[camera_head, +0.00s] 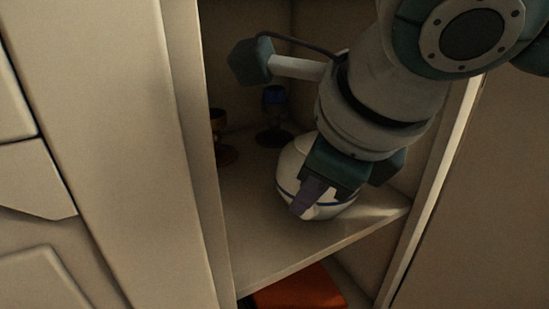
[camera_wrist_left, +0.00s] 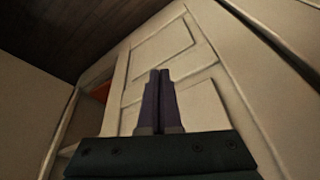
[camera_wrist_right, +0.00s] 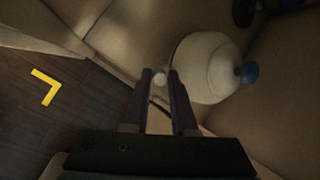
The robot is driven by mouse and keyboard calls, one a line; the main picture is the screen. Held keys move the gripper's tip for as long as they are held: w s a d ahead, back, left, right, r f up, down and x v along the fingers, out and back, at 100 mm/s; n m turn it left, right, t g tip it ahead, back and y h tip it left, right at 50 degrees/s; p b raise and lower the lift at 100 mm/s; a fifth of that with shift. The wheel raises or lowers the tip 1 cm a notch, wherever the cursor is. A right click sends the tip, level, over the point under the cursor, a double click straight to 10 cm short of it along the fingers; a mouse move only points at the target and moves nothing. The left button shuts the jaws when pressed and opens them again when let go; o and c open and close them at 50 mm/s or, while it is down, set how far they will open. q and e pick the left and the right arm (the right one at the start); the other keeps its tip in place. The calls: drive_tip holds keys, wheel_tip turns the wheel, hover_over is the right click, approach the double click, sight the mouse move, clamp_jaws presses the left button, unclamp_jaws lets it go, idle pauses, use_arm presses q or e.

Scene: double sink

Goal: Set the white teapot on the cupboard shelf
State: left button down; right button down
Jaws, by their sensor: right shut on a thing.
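The white teapot (camera_head: 291,165) with a dark blue band is inside the cupboard, at the cupboard shelf (camera_head: 262,234) near its front right part. I cannot tell whether its base touches the shelf. My right gripper (camera_head: 307,197) is in front of it and hides part of it. In the right wrist view the teapot's round body (camera_wrist_right: 205,62) and blue lid knob (camera_wrist_right: 247,72) show beyond the fingers (camera_wrist_right: 160,80), which are shut on a small white part of it. My left gripper (camera_wrist_left: 160,75) shows in the left wrist view, its fingers together and empty.
A dark goblet with a blue top (camera_head: 274,115) and a reddish-brown goblet (camera_head: 220,140) stand farther back on the shelf. An orange thing (camera_head: 300,290) lies below the shelf. Cupboard side walls (camera_head: 190,130) frame the opening. A yellow mark (camera_wrist_right: 46,86) is on the dark floor.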

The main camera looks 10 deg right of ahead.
drive_tip(key=c, duration=1.2)
unclamp_jaws()
drive_tip(key=o, duration=0.5)
drive_tip(key=shift+r, duration=0.2)
drive_tip(key=shift+s+d+r+p, duration=0.1)
drive_tip(key=shift+s+d+p, duration=0.3)
drive_tip(key=shift+s+p, duration=1.15)
drive_tip(key=shift+s+d+r+p, duration=0.15)
drive_tip(key=shift+s+d+p, duration=0.35)
drive_tip(key=shift+s, duration=2.1)
drive_tip(key=shift+s+d+r+p, duration=0.1)
drive_tip(key=shift+s+d+p, duration=0.2)
drive_tip(key=shift+s+p, duration=1.3)
drive_tip(key=shift+s+b, duration=0.45)
